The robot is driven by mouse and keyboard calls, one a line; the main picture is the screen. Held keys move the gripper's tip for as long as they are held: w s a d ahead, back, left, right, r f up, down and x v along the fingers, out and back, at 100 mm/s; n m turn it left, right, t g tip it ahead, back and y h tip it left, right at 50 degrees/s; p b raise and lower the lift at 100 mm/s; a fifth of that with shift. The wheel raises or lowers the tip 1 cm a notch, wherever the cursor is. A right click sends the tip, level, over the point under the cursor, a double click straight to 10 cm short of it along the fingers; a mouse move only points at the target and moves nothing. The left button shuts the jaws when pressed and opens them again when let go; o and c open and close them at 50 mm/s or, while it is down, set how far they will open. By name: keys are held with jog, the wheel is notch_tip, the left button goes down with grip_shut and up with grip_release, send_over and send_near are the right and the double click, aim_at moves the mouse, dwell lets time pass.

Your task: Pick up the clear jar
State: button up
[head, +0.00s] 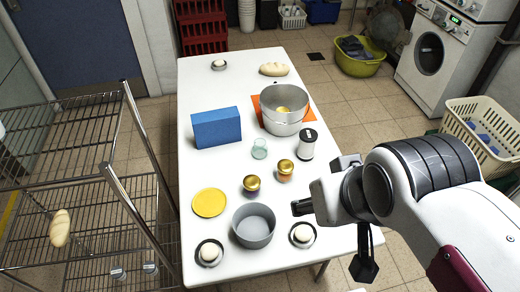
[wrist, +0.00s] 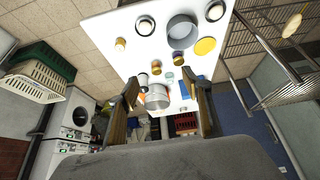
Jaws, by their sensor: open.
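The clear jar (head: 260,148) is a small, pale greenish glass standing upright on the white table (head: 180,240), near its middle. It is in front of the blue box and left of the black-and-white canister. In the wrist view the jar (wrist: 169,76) shows small and partly see-through, in the gap between the fingers. My gripper (wrist: 162,78) is open, with its two fingers spread apart and nothing between them. In the head view it is above the table's right side, to the right of and nearer than the jar, well apart from it.
Two gold-lidded jars (head: 285,170) stand just in front of the clear jar. A blue box (head: 217,128), a large metal pot (head: 283,107) and a black-and-white canister (head: 307,144) surround it. A yellow plate (head: 209,203) and grey bowl (head: 254,226) are nearer.

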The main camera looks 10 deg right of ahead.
jog(key=w+d+f+t, duration=0.2)
jog(key=w, duration=1.3)
jog(key=n+t, duration=0.2)
jog(key=t, duration=0.1)
send_over(260, 148)
jog(key=s+d, duration=0.4)
jog(key=s, duration=0.3)
notch_tip(260, 148, down, 15)
jog(key=f, duration=0.3)
jog(key=w+a+f+t+y, duration=0.1)
jog(key=f, duration=0.3)
jog(key=w+a+f+t+y, duration=0.1)
jog(key=f, duration=0.2)
jog(key=shift+w+f, duration=0.2)
jog(key=shift+f, duration=0.2)
jog(key=shift+x, duration=1.3)
